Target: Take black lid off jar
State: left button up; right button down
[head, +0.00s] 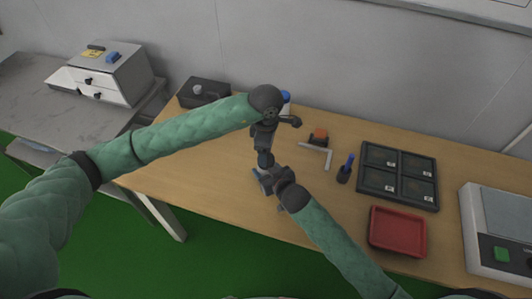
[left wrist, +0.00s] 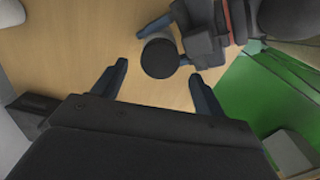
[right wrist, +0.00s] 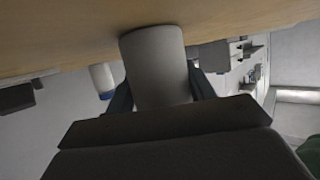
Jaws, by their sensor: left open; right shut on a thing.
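The jar (right wrist: 156,62) is a pale grey cylinder in the right wrist view, where my right gripper (right wrist: 160,88) is shut on its sides. The black lid (left wrist: 160,58) shows from above as a dark disc in the left wrist view. My left gripper (left wrist: 160,72) is open, with one finger on each side of the lid and visible gaps between. My right gripper's fingers reach in at the upper right there. In the head view my left gripper (head: 265,160) is above and close to my right gripper (head: 262,177); they hide the jar and lid.
A blue-capped white bottle (head: 286,97) stands behind the grippers. To the right are an orange-topped object (head: 320,134), a grey L-shaped piece (head: 328,157), a blue-topped dark object (head: 345,170), a black divided tray (head: 399,176) and a red tray (head: 398,210). A dark box (head: 204,91) is back left.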

aim_at(266, 169)
pick_arm(q)
jog(key=shift+r, duration=0.25)
jog(key=shift+c, duration=0.4)
jog(key=shift+w+a+r, duration=0.1)
jog(key=shift+w+r, duration=0.3)
jog(key=shift+r, duration=0.2)
jog(key=shift+w+r, duration=0.35)
jog(key=shift+r, duration=0.25)
jog(key=shift+s+r+m, duration=0.15)
jog(key=shift+r+m, duration=0.2)
jog(key=shift+m, duration=0.15)
jog(key=shift+s+r+m, duration=0.15)
jog(key=shift+s+m, duration=0.05)
jog(key=shift+m, duration=0.3)
jog(key=shift+s+m, duration=0.3)
jog(key=shift+m, duration=1.5)
jog(key=shift+f, duration=4)
